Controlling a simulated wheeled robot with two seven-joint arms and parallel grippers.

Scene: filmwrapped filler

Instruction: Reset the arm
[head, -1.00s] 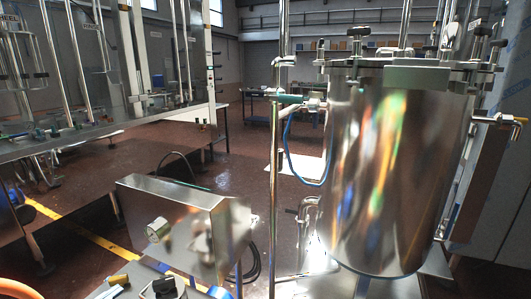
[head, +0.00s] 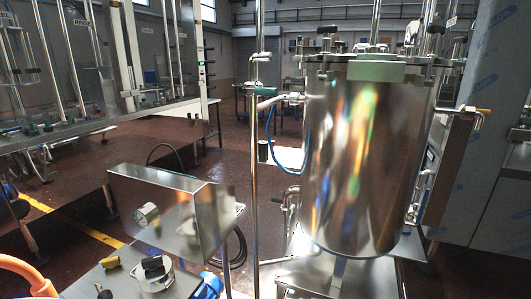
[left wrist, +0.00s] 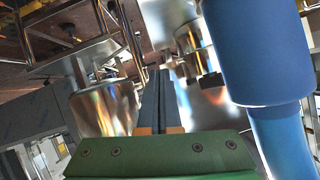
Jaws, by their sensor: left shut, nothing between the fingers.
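My left gripper (left wrist: 158,100) shows in the left wrist view, with its dark fingers together and nothing between them. Its green body (left wrist: 160,155) fills the lower middle of that view. Shiny metal equipment (left wrist: 105,105) shows beyond the fingers, and I cannot tell how far off it is. Neither gripper shows in the head view. My right gripper is in no view.
A large steel tank (head: 365,170) stands right of centre, with a vertical pole (head: 254,180) to its left. A steel box with a gauge (head: 170,205) is at lower left. A blue cylinder (left wrist: 255,50) stands close on the right in the left wrist view.

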